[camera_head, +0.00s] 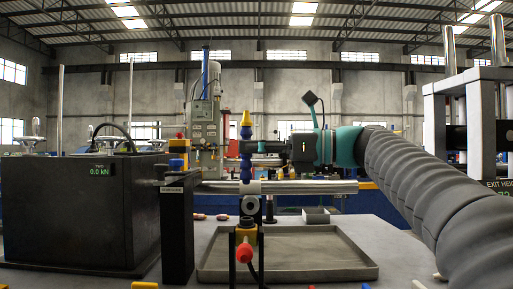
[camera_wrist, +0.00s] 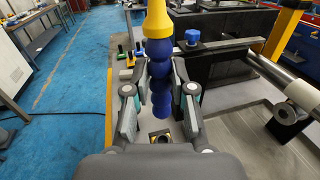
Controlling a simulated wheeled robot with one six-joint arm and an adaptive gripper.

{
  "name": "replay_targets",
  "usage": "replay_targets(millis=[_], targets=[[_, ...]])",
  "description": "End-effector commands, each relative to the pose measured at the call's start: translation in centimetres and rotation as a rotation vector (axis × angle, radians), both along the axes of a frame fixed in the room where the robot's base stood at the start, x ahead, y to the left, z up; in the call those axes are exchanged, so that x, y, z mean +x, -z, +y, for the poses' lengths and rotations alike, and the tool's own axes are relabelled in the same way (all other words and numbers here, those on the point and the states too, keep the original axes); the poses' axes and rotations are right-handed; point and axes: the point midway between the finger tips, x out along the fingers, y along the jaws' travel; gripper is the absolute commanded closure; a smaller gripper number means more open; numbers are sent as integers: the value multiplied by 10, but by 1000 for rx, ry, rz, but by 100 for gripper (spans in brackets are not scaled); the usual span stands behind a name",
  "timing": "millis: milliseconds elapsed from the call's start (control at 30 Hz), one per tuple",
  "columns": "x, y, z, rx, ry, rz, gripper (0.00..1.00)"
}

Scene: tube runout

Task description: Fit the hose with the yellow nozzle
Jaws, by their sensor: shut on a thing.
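The hose is a chain of blue ball segments (camera_wrist: 160,98), topped by a yellow cone nozzle (camera_wrist: 157,20). It stands upright in my gripper (camera_wrist: 160,72), whose fingers are shut on it from both sides. In the head view the yellow nozzle (camera_head: 246,118) points up, and the blue hose (camera_head: 246,170) shows above and below my dark gripper (camera_head: 252,147). In the wrist view a small square brass-and-dark fitting (camera_wrist: 160,137) lies beyond the hose's lower end and looks apart from it.
A horizontal steel tube (camera_head: 310,187) with a white band runs close by the hose's lower end. A dark post (camera_head: 177,235) and a large black box (camera_head: 75,210) stand at left. A shallow grey tray (camera_head: 340,270) lies on the bench below.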

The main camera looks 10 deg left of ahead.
Motion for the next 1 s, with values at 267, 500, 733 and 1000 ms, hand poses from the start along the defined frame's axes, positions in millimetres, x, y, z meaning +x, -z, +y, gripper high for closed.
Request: replay_targets(millis=[267,500,733,1000], targets=[[-1,-2,0,-1,18,-1,100],[-1,14,1,-2,36,1,100],[-1,34,1,-2,35,1,100],[-1,51,1,-2,35,1,100]])
